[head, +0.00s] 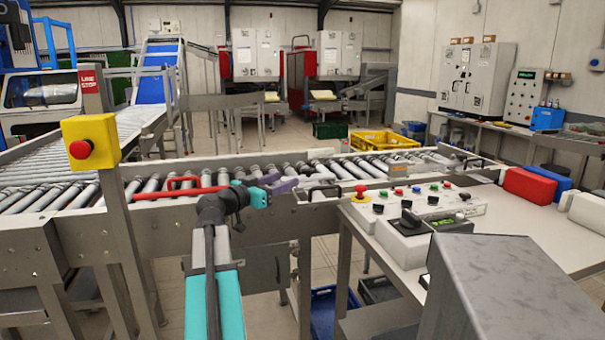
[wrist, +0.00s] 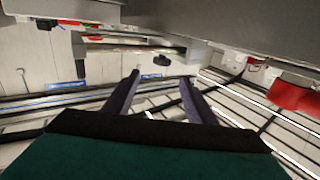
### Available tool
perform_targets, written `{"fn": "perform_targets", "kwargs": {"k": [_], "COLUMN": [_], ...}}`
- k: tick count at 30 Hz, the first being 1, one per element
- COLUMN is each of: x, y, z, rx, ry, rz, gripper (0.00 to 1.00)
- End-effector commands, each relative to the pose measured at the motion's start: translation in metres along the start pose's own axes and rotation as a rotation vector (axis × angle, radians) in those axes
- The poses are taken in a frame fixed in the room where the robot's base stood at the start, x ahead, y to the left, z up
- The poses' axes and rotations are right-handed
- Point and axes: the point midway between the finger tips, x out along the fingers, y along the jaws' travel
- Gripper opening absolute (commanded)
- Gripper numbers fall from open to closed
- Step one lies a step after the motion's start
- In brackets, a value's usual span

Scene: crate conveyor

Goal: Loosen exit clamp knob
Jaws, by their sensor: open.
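My gripper (head: 284,184) is open over the near side rail of the roller conveyor, with nothing seen between its fingers. In the wrist view my gripper (wrist: 159,76) shows two dark purple fingers spread apart. A small black knob-like part (wrist: 162,60) lies beyond the fingertips there, apart from them. In the head view a black arched handle (head: 325,189) sits on the rail just right of my gripper. I cannot tell for certain which part is the exit clamp knob.
A red handle (head: 184,184) lies left of my gripper on the conveyor (head: 170,210). A yellow stop box (head: 91,142) stands at left. A control panel (head: 418,208) with buttons is on the bench at right. A yellow crate (head: 383,140) is behind the conveyor.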

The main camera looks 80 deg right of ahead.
Motion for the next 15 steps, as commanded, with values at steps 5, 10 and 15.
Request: {"fn": "perform_targets", "kwargs": {"k": [5, 10, 15], "x": [-0.004, -0.001, 0.012], "y": [-0.003, -0.006, -0.008], "z": [0.0, 0.0, 0.0], "rx": [0.0, 0.0, -0.001], "ry": [0.0, -0.001, 0.0], "rz": [-0.007, -0.01, -0.012], "gripper": [0.51, 0.51, 0.51]}}
